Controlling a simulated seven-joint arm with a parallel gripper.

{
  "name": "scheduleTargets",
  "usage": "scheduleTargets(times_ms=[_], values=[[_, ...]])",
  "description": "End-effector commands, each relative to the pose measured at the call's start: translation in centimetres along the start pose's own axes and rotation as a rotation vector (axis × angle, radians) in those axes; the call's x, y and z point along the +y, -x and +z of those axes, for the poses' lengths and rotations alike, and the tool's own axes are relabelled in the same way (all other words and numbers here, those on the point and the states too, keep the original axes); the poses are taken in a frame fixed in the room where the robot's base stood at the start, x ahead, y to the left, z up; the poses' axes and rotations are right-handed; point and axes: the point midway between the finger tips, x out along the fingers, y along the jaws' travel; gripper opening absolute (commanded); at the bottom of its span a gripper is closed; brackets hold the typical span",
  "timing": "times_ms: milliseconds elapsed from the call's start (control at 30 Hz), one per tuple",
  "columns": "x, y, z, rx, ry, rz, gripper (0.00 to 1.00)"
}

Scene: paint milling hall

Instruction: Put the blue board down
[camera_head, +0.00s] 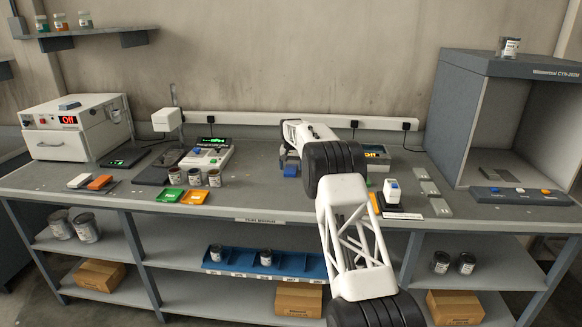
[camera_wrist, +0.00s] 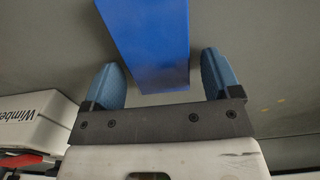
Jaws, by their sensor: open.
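In the wrist view the blue board (camera_wrist: 150,45) is a flat bright-blue piece, its near end between the two blue fingers of my gripper (camera_wrist: 160,78). The fingers stand apart, with a gap on each side of the board, narrower on the right. Its far end runs out of the top of the picture. In the head view my gripper (camera_head: 288,160) is low over the middle of the bench, partly hidden by my arm. A small bright-blue patch (camera_head: 291,171) shows there, likely the board. I cannot tell whether the board lies flat on the bench.
The bench (camera_head: 262,190) is clear in front of and left of my gripper. Right are a display device (camera_head: 376,156), a white-and-blue item (camera_head: 392,192) and a grey booth (camera_head: 508,68).

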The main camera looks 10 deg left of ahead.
Motion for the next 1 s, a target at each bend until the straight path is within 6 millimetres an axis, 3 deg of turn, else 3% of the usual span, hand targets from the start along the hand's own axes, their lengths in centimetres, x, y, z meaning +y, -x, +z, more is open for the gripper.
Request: scheduleTargets(times_ms=[267,467,1000], values=[[0.0,0.4,0.0,0.0,0.0,0.0,0.83],[0.0,1.9,0.0,0.002,0.0,0.0,0.83],[0.0,10.0,-0.1,0.003,0.0,-0.001,0.83]])
